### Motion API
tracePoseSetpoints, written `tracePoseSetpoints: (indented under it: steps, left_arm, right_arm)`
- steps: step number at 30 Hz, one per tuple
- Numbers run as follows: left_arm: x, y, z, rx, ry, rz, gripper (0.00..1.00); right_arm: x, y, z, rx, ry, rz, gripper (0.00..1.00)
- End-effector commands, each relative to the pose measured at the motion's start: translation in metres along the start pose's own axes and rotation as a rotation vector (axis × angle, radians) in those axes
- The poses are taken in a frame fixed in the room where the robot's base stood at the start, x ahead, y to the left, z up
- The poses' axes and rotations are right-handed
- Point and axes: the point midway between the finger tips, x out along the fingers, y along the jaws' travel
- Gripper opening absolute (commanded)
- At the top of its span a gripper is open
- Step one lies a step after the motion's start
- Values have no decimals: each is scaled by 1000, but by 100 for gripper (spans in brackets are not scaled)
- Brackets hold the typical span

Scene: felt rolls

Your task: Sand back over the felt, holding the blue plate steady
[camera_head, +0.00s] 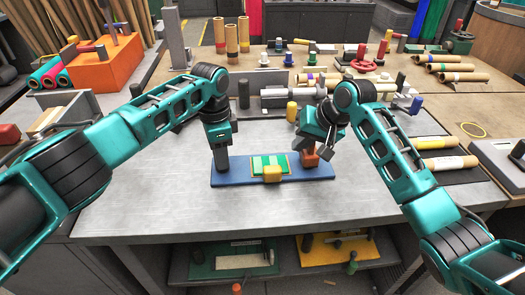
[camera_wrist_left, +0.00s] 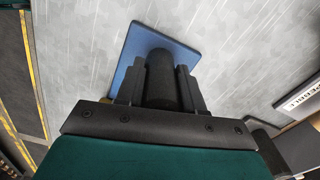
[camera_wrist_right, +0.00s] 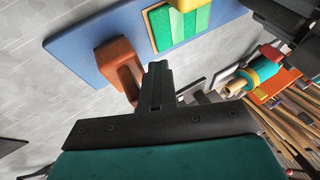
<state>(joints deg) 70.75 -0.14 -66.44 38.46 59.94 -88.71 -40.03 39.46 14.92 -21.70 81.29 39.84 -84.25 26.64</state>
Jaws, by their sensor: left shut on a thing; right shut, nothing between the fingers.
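The blue plate (camera_head: 240,178) lies flat on the grey bench. Green striped felt (camera_head: 258,162) lies on its middle, and a yellow block (camera_head: 272,174) sits at the felt's front edge. My left gripper (camera_head: 221,160) is shut on the black post (camera_wrist_left: 162,80) at the plate's left end. An orange block (camera_head: 310,157) stands at the plate's right end and also shows in the right wrist view (camera_wrist_right: 118,62). My right gripper (camera_wrist_right: 155,85) is shut and empty, right beside the orange block; I cannot tell whether they touch.
Several cardboard rolls (camera_head: 232,38), a grey machine part (camera_head: 290,92) and a yellow cylinder (camera_head: 292,111) stand behind the plate. More rolls (camera_head: 445,163) lie at the right. An orange box (camera_head: 105,62) is at the back left. The bench front (camera_head: 150,205) is clear.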

Motion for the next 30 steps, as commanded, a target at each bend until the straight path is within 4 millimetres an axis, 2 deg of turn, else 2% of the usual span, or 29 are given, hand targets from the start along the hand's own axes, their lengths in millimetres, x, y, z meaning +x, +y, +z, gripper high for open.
tracePoseSetpoints:
  steps: [15,30]
  left_arm:
    - [2,0,1,-1,-1,3,0]
    - [2,1,1,-1,-2,2,0]
  right_arm:
    - [-8,24,-3,3,-2,5,0]
    - [-12,18,-5,1,0,1,0]
